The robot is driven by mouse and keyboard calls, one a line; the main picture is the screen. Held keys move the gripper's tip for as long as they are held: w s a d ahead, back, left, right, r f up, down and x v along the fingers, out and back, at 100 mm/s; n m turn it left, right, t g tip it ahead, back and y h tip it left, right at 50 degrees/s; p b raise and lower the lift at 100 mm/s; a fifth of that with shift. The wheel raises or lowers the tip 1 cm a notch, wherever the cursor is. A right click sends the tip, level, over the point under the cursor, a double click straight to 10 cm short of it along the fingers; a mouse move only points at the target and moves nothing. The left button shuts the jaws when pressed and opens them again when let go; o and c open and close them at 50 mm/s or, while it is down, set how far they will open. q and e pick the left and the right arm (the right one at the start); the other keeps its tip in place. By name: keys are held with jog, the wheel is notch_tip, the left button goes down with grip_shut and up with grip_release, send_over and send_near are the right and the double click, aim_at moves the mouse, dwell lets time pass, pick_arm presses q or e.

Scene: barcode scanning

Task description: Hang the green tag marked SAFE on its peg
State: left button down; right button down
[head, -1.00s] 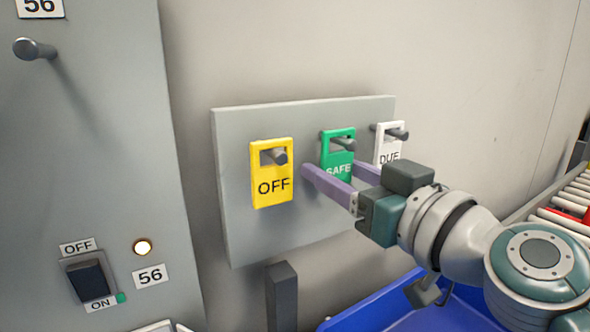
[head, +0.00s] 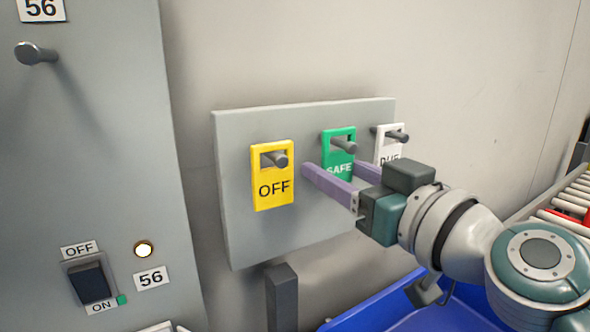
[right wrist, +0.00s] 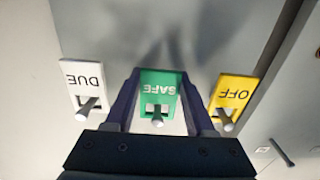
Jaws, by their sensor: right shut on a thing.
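The green SAFE tag (head: 338,133) is at the middle peg (head: 345,145) of the grey board, with the peg showing through the tag's window. In the right wrist view the tag (right wrist: 160,85) appears upside down, with the peg (right wrist: 157,115) in its opening. My right gripper (head: 334,169) is shut on the green tag, one finger along each side edge. The fingers cover the tag's lower part in the head view. I cannot tell how far the tag sits along the peg. My left gripper is not in view.
On the grey board (head: 236,225), a yellow OFF tag (head: 272,200) hangs left and a white DUE tag (head: 384,156) hangs right on pegs. A grey cabinet (head: 110,150) with an empty peg (head: 36,52) and a switch (head: 91,281) stands left. A blue bin (head: 370,317) is below.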

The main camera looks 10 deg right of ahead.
jog(key=shift+s+d, duration=0.2)
jog(key=shift+s, duration=0.2)
dwell(0.5)
jog(key=shift+s+d, duration=0.1)
jog(key=shift+s, duration=0.25)
jog(key=shift+s+d, duration=0.1)
jog(key=shift+s, duration=0.15)
dwell(0.7)
jog(key=shift+v, duration=1.7)
send_near(340, 172)
jog(key=shift+s+d, duration=0.2)
jog(key=shift+s, duration=0.4)
jog(key=shift+d, duration=0.1)
